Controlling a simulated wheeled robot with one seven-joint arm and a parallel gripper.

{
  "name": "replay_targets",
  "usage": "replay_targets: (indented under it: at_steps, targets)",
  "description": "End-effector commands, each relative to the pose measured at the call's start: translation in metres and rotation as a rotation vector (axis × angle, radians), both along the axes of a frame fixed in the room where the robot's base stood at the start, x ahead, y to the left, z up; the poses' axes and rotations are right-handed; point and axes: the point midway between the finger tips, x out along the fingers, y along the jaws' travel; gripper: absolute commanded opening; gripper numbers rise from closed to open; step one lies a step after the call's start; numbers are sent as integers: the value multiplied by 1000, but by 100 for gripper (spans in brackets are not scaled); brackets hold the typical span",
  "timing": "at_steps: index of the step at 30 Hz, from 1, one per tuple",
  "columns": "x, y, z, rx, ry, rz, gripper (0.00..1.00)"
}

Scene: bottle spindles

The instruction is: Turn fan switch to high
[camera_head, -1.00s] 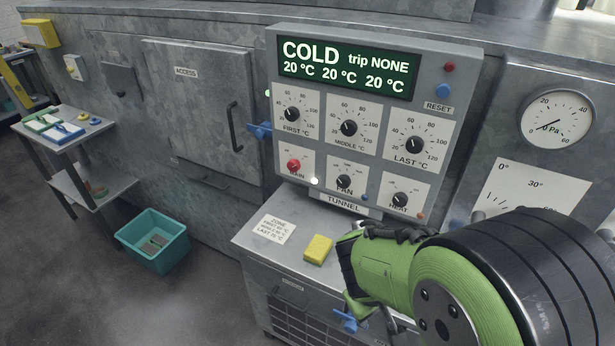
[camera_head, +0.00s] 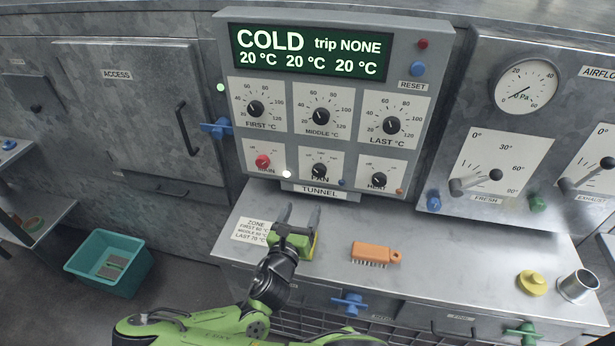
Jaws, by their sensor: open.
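The fan switch (camera_head: 319,171) is a small black knob on a white plate marked FAN, in the middle of the control panel's bottom row. Its scale marks are too small to read, and I cannot tell its exact position. My gripper (camera_head: 301,210) is open and empty, with two dark fingers pointing up. It is over the grey ledge, below and slightly left of the fan switch, apart from it. The red main knob (camera_head: 263,161) is left of the fan switch and the heat knob (camera_head: 378,180) is right of it.
The panel display (camera_head: 310,52) reads COLD, trip NONE, 20 °C three times. An orange brush (camera_head: 376,254) lies on the ledge right of my gripper. A blue handle (camera_head: 217,128) sticks out at the panel's left. A yellow knob-like piece (camera_head: 532,283) and metal cup (camera_head: 578,286) are far right.

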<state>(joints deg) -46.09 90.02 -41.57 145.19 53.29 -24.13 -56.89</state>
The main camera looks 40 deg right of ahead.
Motion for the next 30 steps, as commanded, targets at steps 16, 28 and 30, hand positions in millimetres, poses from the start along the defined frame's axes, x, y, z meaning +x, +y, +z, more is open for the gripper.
replay_targets:
  at_steps: [16, 28, 30]
  targets:
    - [29, -51, -7, 10, -14, -12, 69]
    - [73, -115, -1, 4, -7, -7, 69]
    - [75, -117, -1, 3, -6, -6, 69]
